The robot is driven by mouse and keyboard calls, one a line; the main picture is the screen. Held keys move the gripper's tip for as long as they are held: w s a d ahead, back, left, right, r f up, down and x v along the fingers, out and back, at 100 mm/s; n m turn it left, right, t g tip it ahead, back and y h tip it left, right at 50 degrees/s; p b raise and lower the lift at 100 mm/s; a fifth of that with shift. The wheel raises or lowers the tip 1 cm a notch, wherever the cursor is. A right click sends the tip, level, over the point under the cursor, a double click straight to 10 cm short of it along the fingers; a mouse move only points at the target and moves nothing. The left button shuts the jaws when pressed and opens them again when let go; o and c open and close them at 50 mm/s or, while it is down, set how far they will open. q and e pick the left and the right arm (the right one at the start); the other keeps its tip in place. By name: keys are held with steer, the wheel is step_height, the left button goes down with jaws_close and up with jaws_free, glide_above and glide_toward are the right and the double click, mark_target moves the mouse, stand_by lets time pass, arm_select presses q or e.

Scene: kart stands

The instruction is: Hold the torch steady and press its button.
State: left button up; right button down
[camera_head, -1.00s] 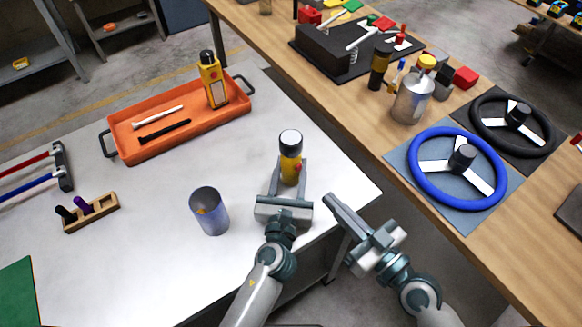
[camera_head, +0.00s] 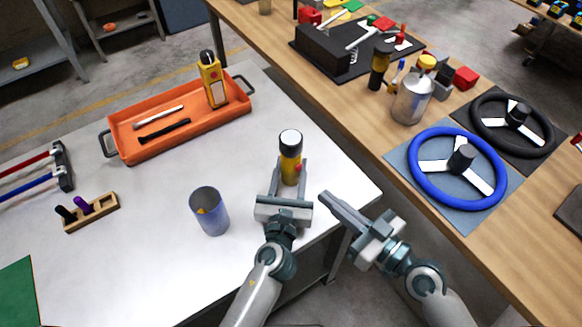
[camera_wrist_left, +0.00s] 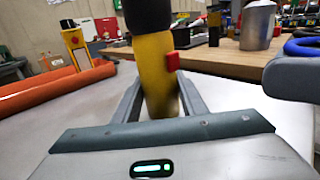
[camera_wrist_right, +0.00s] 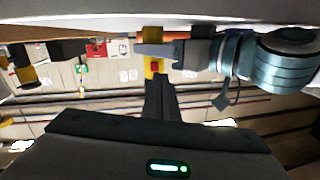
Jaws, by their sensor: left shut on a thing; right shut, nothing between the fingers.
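The torch (camera_head: 290,152) stands upright on the pale table, with a yellow body, a black collar and a white top. Its red button (camera_head: 299,168) is on the right side of the body and also shows in the left wrist view (camera_wrist_left: 172,61). My left gripper (camera_head: 289,176) is shut on the torch's yellow body (camera_wrist_left: 153,70), a finger on each side. My right gripper (camera_head: 324,196) is shut and empty, right of the torch and apart from it. In the right wrist view, its fingers (camera_wrist_right: 155,82) point toward the red button (camera_wrist_right: 154,67).
A blue cup (camera_head: 209,212) stands left of my left gripper. An orange tray (camera_head: 125,150) with two rods and a yellow device (camera_head: 212,80) lies behind. A small wooden rack (camera_head: 92,214) is at left. The wooden bench (camera_head: 350,105) with steering wheels is at right.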

mark_target(299, 168)
steer(key=shift+w+a+r+n+g+y, duration=0.1)
steer(key=shift+w+n+g+y, duration=0.2)
steer(key=shift+g, duration=0.25)
steer(key=shift+w+a+r+n+g+y, duration=0.1)
steer(key=shift+n+g+y, duration=0.1)
steer(key=shift+n+g, duration=0.3)
steer(key=shift+w+n+g, duration=0.1)
steer(key=shift+n+g, duration=0.5)
steer(key=shift+g, duration=0.65)
steer(key=g, duration=0.1)
steer(key=n+g, duration=0.1)
steer(key=shift+s+d+r+g, duration=0.1)
steer(key=shift+s+d+g, duration=0.1)
steer(key=shift+d+g, duration=0.1)
steer(key=shift+s+d+r+n+g+h, duration=0.1)
steer(key=shift+s+d+n+g+h, duration=0.15)
steer(key=shift+d+n+g, duration=0.3)
steer(key=shift+s+d+n+g+h, duration=0.15)
steer(key=shift+s+d+n+g, duration=0.15)
steer(key=shift+g, duration=0.35)
steer(key=shift+s, duration=0.1)
steer(key=shift+w+a, duration=0.9)
steer(key=shift+w, duration=0.3)
steer(key=shift+w+a, duration=0.9)
steer(key=shift+w, duration=0.25)
steer(key=shift+w+a, duration=0.9)
steer(key=shift+w, duration=0.3)
steer(key=shift+w+a, duration=0.15)
